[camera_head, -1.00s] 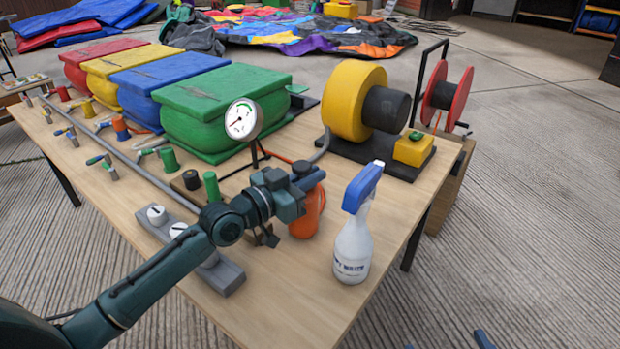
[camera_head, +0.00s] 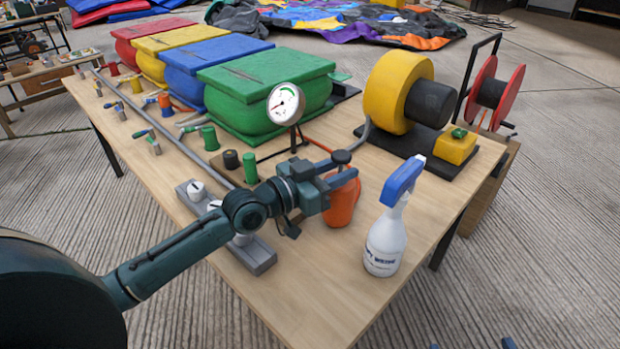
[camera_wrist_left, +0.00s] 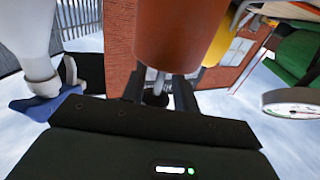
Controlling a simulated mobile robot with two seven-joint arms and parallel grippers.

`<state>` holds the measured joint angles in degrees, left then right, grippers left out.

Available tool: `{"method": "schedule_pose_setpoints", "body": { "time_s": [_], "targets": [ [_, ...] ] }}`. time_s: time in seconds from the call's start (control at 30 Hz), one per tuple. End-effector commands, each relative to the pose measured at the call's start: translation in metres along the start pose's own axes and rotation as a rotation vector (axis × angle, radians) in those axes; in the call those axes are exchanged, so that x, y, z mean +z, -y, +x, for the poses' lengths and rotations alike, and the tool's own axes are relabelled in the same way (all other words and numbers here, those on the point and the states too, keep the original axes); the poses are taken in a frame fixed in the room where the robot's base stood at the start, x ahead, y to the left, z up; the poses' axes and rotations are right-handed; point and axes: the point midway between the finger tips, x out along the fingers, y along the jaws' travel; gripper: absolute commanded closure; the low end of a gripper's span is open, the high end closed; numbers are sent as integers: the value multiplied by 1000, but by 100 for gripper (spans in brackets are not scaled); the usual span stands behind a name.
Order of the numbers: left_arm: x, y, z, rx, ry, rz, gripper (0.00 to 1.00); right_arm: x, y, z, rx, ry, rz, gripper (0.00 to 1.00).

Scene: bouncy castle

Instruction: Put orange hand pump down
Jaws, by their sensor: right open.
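The orange hand pump (camera_head: 343,203) stands upright on the wooden table, left of the spray bottle, with its dark knob on top. My left gripper (camera_head: 337,175) is at the pump's upper part, just below the knob. In the left wrist view, which is upside down, the orange body (camera_wrist_left: 183,35) fills the top middle. There the two fingers of my left gripper (camera_wrist_left: 158,92) stand apart on either side of the pump's thin rod, and they look open around it. The fingertips of my right gripper (camera_head: 472,345) just show at the bottom edge, apart and empty.
A white spray bottle with a blue head (camera_head: 388,235) stands close right of the pump. A pressure gauge (camera_head: 285,104) and green box (camera_head: 265,95) are behind. A yellow blower (camera_head: 398,90) is at the back right. A grey knob block (camera_head: 255,258) lies front left. The table's front is bare.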

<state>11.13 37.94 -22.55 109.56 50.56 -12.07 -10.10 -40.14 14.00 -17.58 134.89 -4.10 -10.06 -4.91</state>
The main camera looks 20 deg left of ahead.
Motion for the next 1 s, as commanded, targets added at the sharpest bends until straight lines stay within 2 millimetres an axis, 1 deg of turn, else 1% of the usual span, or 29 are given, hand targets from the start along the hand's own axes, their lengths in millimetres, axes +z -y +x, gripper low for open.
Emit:
{"method": "schedule_pose_setpoints", "body": {
  "time_s": [0.03, 0.2, 0.3, 0.4, 0.5, 0.6, 1.0],
  "targets": [
    [0, 0, -13, 0, 6, 3, 70, -2, -1, 0, 0, 8, 2, 16],
    [1, 0, -51, 0, 8, 3, 70, 0, -2, -2, 2, 43, 14, 16],
    [0, -1, -68, 3, 5, 2, 70, 0, -3, -2, 5, 59, 23, 16],
    [0, 0, -81, 0, 4, 2, 70, 0, -4, -3, 7, 68, 26, 16],
    [0, 0, -89, 1, 2, 0, 70, 0, -4, -3, 7, 78, 26, 16],
    [-1, 0, -92, 2, 0, 1, 70, 0, -4, -4, 7, 80, 28, 16],
    [-1, 0, -94, 2, -1, 1, 70, -1, -4, -4, 5, 79, 29, 16]
  ]
}}
